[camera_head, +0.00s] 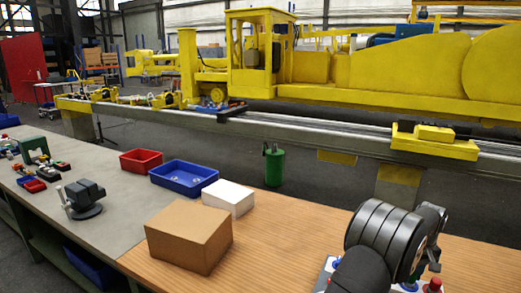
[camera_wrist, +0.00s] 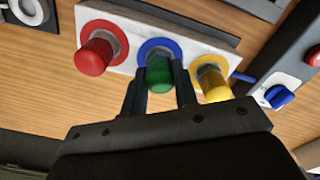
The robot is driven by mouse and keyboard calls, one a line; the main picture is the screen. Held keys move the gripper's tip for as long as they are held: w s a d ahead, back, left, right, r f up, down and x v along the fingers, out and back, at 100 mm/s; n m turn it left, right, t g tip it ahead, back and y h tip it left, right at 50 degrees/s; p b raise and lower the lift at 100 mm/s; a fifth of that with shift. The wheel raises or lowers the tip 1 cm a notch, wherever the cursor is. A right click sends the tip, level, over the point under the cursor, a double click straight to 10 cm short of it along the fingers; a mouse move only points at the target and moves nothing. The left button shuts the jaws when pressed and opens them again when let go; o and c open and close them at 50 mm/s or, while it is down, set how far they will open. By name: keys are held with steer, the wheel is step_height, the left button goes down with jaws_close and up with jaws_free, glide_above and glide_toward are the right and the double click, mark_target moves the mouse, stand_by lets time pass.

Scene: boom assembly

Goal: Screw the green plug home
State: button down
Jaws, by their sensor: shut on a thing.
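The green plug (camera_wrist: 159,74) sits in the blue-ringed socket, the middle one of a white panel (camera_wrist: 130,42), in the wrist view. My gripper (camera_wrist: 159,88) is shut on it, with one dark finger on each side. How deep the plug sits in its socket cannot be told. A red plug (camera_wrist: 92,57) stands in the red-ringed socket to the left. A yellow plug (camera_wrist: 213,83) stands in the yellow-ringed socket to the right. In the head view my dark arm hides the green plug and most of the panel.
A grey unit with a blue knob (camera_wrist: 278,96) stands right of the panel. In the head view, a cardboard box (camera_head: 188,237), white box (camera_head: 228,197), blue tray (camera_head: 183,184), red tray (camera_head: 141,167) and vise (camera_head: 84,198) stand along the bench to the left.

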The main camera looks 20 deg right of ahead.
steer(key=shift+m, duration=0.3)
steer(key=m, duration=1.1)
steer(key=shift+f+m, duration=0.1)
steer(key=shift+m, duration=0.2)
steer(key=c, duration=1.2)
jaws_free()
